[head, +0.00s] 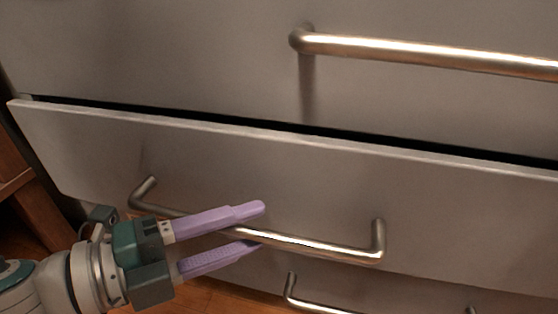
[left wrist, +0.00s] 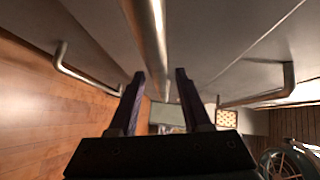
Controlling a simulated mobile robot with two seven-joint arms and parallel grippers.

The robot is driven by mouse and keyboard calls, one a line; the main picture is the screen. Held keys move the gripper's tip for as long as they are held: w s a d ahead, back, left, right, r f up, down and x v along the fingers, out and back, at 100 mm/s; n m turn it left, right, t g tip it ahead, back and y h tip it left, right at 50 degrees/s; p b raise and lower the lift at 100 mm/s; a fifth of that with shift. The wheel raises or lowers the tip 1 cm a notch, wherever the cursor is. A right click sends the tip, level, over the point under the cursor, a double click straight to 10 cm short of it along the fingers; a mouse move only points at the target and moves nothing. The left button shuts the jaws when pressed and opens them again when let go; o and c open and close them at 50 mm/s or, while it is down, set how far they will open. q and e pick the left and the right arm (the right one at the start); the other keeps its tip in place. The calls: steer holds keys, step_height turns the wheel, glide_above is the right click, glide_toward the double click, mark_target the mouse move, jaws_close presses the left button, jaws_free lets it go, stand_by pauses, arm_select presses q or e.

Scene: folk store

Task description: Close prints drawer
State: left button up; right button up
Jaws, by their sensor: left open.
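A grey drawer (head: 270,165) stands slightly open in the head view, with a dark gap along its top edge. Its metal bar handle (head: 315,246) runs across the lower part of its front. My left gripper (head: 255,227) is open at the handle, with one purple finger above the bar and the other below it. In the left wrist view the two fingers (left wrist: 160,75) are apart and the bar (left wrist: 157,25) runs in the space between them. I cannot tell whether either finger touches the bar. My right gripper is in neither view.
A drawer front above (head: 180,60) has its own bar handle (head: 430,52). Another handle (head: 315,305) shows below the open drawer. The wooden floor (left wrist: 45,110) is at the left in the wrist view, and a round wire-like object (left wrist: 288,163) is at lower right.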

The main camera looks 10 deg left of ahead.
arm_select(q)
steer(key=shift+w, duration=0.1)
jaws_close()
stand_by(1.2)
